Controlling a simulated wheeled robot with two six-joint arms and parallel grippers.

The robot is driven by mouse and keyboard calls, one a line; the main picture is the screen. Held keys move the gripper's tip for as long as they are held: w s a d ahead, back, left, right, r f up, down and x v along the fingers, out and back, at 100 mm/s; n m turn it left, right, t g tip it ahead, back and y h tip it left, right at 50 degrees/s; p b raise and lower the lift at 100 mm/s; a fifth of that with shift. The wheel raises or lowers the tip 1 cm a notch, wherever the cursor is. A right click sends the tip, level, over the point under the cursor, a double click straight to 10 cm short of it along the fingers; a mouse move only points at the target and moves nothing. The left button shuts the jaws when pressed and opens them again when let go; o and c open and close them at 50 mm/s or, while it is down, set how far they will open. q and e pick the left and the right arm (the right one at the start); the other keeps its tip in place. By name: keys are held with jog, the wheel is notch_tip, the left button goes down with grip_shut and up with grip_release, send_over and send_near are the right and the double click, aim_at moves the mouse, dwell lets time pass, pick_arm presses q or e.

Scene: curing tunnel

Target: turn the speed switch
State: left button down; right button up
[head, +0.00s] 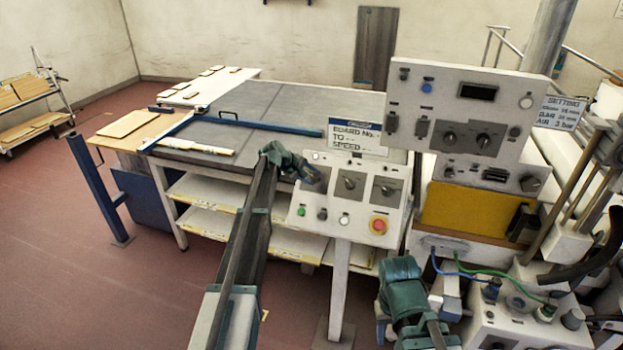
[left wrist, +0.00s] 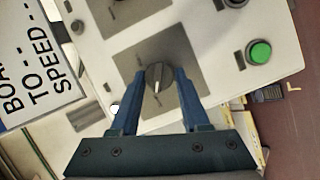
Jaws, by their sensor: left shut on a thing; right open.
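A sloped white control panel (head: 335,222) carries a row of dark rotary switches on grey plates. My left gripper (head: 312,175) is at the leftmost switch and hides most of it in the head view. In the left wrist view, its blue fingers (left wrist: 160,90) are shut on this dark round switch knob (left wrist: 158,73), one on each side. The knob's pale pointer mark faces the gripper. No label naming this switch is readable. Two other switches, a middle one (head: 349,183) and a right one (head: 385,189), are free. My right gripper (head: 399,285) is open, low in front of the machine.
A green button (head: 301,211) and a red stop button (head: 379,226) sit below the switches. A sign (head: 357,135) about board and speed stands behind the panel. An upper box (head: 465,110) with more knobs is at the right, above hoses and cables.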

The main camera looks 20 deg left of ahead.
dwell(0.3)
pick_arm(q)
jog(key=shift+c, duration=1.9)
grip_release()
jog(key=p+v, duration=0.9)
jog(key=v, duration=0.4)
jog(key=shift+s+a+r+p, duration=0.2)
jog(key=shift+s+p, duration=0.1)
